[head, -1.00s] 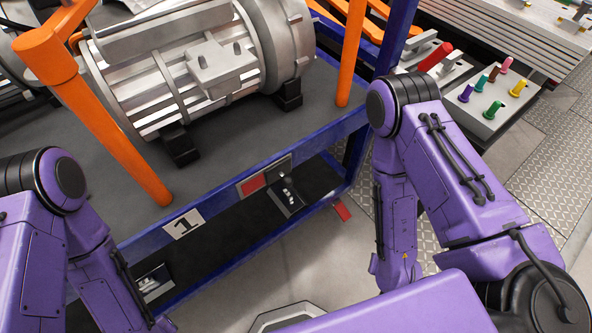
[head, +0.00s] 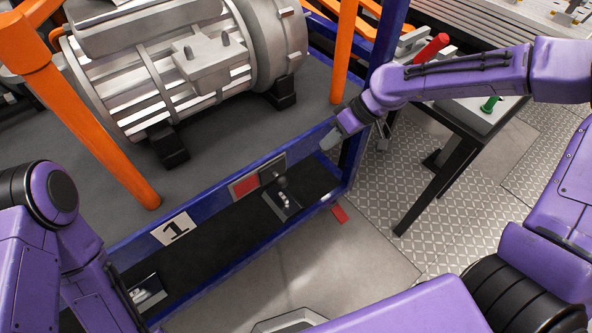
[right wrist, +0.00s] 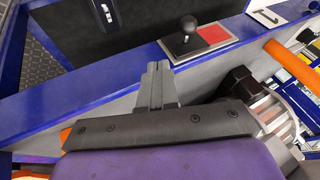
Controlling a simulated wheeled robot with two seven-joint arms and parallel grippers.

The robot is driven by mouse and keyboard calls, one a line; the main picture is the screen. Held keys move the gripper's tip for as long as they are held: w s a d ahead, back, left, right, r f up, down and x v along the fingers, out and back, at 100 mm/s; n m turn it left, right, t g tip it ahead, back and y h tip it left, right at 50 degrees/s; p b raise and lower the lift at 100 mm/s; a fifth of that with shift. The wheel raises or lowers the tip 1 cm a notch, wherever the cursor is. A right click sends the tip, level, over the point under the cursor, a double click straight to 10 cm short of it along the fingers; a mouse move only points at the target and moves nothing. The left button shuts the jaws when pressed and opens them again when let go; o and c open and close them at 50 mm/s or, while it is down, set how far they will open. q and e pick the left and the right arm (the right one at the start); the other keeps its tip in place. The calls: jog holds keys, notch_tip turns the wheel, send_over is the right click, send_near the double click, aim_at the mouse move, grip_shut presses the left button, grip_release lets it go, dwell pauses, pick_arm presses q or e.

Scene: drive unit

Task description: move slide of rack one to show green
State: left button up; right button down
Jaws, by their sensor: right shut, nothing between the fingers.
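Rack one is a blue frame (head: 218,205) with a white "1" label (head: 175,229) on its front rail. Its slide plate (head: 259,177) sits on that rail, right of the label. A red field (head: 245,186) shows at the plate's left and a dark knob (head: 279,170) stands at its right; no green shows. The right wrist view also shows the knob (right wrist: 188,26) beside the red field (right wrist: 215,35). My right gripper (head: 327,141) is shut and empty near the rack's right end, apart from the knob. Its fingers (right wrist: 155,75) point toward the rail. My left gripper is out of view.
A large grey motor (head: 180,65) stands on the rack between orange posts (head: 345,50). A dark lower shelf (head: 235,238) lies under the rail. A side table with a green peg (head: 490,104) stands right.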

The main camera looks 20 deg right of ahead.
aim_at(278, 178)
jog(key=a+f+p, duration=0.1)
jog(key=a+f, duration=0.8)
jog(key=shift+w+f, duration=0.2)
jog(key=shift+f, duration=0.05)
jog(key=shift+d, duration=0.1)
jog(key=s+a, duration=0.3)
jog(key=a, duration=0.5)
jog(key=shift+p, duration=0.35)
jog(key=shift+a, duration=0.15)
